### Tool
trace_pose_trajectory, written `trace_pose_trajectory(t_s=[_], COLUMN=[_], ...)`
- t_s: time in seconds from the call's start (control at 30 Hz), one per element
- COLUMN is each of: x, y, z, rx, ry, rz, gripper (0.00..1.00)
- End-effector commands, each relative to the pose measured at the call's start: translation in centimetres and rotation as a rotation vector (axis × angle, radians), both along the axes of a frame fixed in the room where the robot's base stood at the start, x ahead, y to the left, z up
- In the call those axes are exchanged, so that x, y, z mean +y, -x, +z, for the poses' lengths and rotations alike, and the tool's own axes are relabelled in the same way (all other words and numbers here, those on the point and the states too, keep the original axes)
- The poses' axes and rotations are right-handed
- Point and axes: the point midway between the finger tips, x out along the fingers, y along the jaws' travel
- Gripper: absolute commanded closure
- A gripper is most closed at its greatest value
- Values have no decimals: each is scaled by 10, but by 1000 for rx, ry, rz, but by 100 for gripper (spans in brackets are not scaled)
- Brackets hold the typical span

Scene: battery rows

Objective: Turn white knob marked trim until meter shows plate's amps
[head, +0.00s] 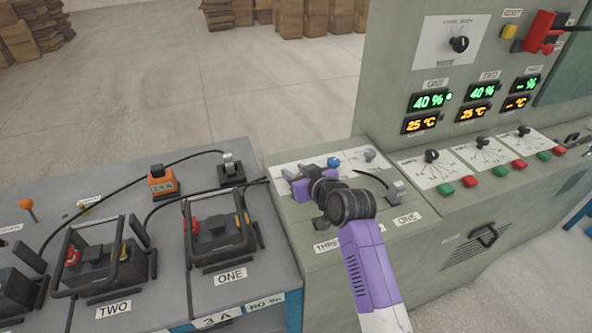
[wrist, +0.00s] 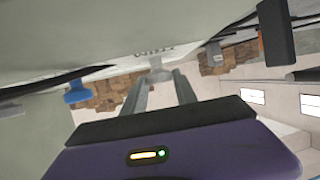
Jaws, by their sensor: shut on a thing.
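My gripper (head: 288,174) reaches over the left end of the console's low desk. In the wrist view my gripper (wrist: 157,76) is shut on a white knob (wrist: 155,64), with a finger on each side. Dark lettering beside it is too blurred to read. In the head view my gripper largely hides that knob. A white plate (head: 217,320) on the bench's front edge reads 3 A.
A blue knob (head: 334,162) and a pale knob (head: 370,155) sit right of my gripper. Black cables run across the bench past black-framed units ONE (head: 222,240) and TWO (head: 105,262). The console's upright panel (head: 385,75) rises behind the desk.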

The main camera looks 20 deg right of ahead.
Motion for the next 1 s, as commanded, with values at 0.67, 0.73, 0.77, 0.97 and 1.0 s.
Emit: trace_pose_trajectory(t_s=[0.67, 0.73, 0.77, 0.97, 1.0], x=[6, 6, 6, 5, 5], y=[0, 1, 1, 1, 1], z=[-2, -2, -2, -1, -1], rx=[2, 0, 0, 0, 0], ry=[4, 3, 3, 2, 2], rz=[-302, -315, -318, -325, -325], gripper=[100, 100, 100, 100, 100])
